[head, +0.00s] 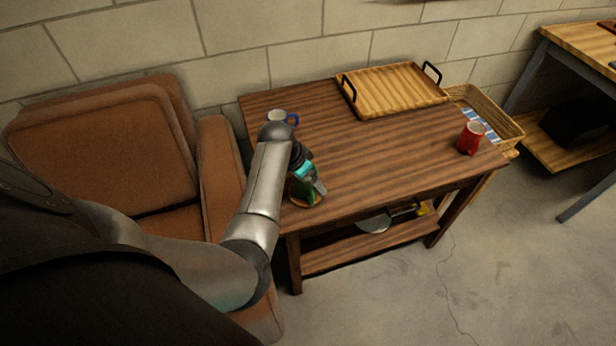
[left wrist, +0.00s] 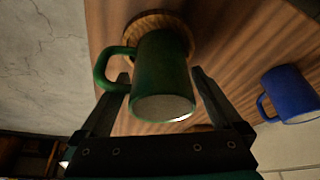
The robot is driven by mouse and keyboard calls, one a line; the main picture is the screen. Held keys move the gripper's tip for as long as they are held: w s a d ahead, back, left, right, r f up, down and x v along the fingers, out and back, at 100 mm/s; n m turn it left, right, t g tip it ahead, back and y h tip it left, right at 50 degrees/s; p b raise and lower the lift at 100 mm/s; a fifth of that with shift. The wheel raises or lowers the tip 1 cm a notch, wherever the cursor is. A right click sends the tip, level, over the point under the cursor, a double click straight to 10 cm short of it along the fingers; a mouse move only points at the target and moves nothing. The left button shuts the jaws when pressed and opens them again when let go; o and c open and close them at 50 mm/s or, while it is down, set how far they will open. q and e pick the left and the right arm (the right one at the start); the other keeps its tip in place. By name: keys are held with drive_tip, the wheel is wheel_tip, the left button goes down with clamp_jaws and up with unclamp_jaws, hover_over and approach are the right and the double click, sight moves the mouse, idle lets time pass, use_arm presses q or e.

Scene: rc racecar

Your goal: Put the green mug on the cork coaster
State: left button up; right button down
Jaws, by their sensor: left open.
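The green mug (left wrist: 160,72) fills the middle of the left wrist view, its mouth toward the camera and its handle to the left. Its far end meets the round cork coaster (left wrist: 152,20), and it appears to stand on it. My left gripper (left wrist: 161,75) is open, with one finger on each side of the mug; I cannot tell whether either touches it. In the head view, my left gripper (head: 316,186) is at the table's front left corner, hiding most of the green mug (head: 300,191). The coaster rim (head: 308,204) shows below it. My right gripper is out of view.
A blue-handled mug (head: 278,117) stands behind my left gripper on the wooden table (head: 390,150). A red mug (head: 470,137) is at the right end, and a tray (head: 392,88) with black handles lies at the back. The middle of the table is clear.

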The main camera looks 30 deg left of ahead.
use_arm(q)
drive_tip(key=shift+r, duration=0.15)
drive_tip(key=shift+r, duration=0.3)
drive_tip(key=p+v, duration=0.2)
drive_tip(key=v, duration=0.2)
drive_tip(key=shift+s+a+r+p, duration=0.1)
drive_tip(key=shift+r+p, duration=0.2)
drive_tip(key=shift+p, duration=0.1)
drive_tip(key=p+v, duration=0.2)
drive_tip(key=v, duration=0.5)
drive_tip(key=shift+p, duration=0.35)
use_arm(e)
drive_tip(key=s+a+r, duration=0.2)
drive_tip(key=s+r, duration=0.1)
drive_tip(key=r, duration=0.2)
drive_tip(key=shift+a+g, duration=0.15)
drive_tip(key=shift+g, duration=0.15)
use_arm(q)
drive_tip(key=shift+s, duration=0.1)
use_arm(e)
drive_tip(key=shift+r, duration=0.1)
use_arm(q)
drive_tip(key=shift+s+f, duration=0.1)
